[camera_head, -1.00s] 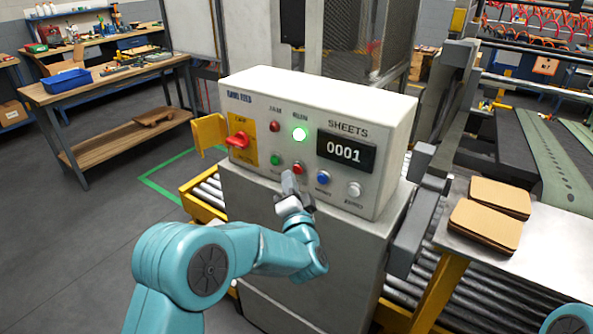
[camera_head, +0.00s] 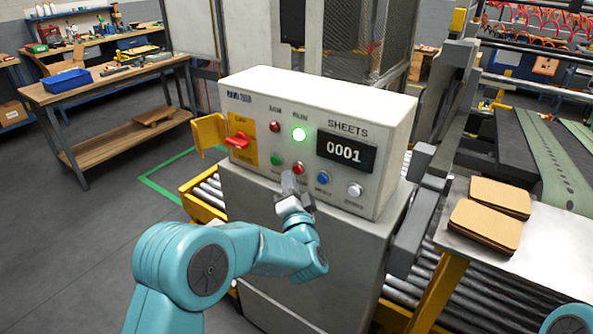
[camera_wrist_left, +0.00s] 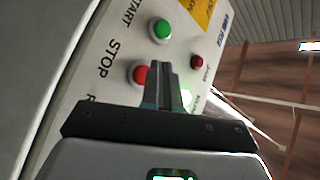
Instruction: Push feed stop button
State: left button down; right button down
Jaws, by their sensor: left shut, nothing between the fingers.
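The control box (camera_head: 237,93) carries a row of buttons under its lamps. The red stop button (camera_head: 298,168) sits between the green start button (camera_head: 276,160) and a blue button (camera_head: 322,178). In the left wrist view the stop button (camera_wrist_left: 139,75) lies beside the word STOP, next to the fingertips. My left gripper (camera_head: 288,180) is shut and empty, its tips close to the panel just left of and below the stop button. I cannot tell whether they touch it. My right gripper is out of view.
A yellow plate with a red switch (camera_head: 238,140) is at the panel's left. The RUN lamp (camera_head: 299,134) glows green and the SHEETS display (camera_head: 346,151) reads 0001. Stacked cardboard sheets (camera_head: 487,225) lie on a table at right. A workbench (camera_head: 105,85) stands back left.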

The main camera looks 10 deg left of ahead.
pick_arm(q)
jog(key=shift+w, duration=0.15)
jog(key=shift+w+d, duration=0.15)
jog(key=shift+w, duration=0.1)
jog(key=shift+w+d+b, duration=0.15)
jog(key=shift+w+b, duration=0.15)
jog(key=shift+w, duration=0.15)
dwell(1.0)
jog(key=shift+s, duration=0.1)
jog(key=shift+s+a+b, duration=0.3)
jog(key=shift+s, duration=0.45)
jog(key=shift+s, duration=0.1)
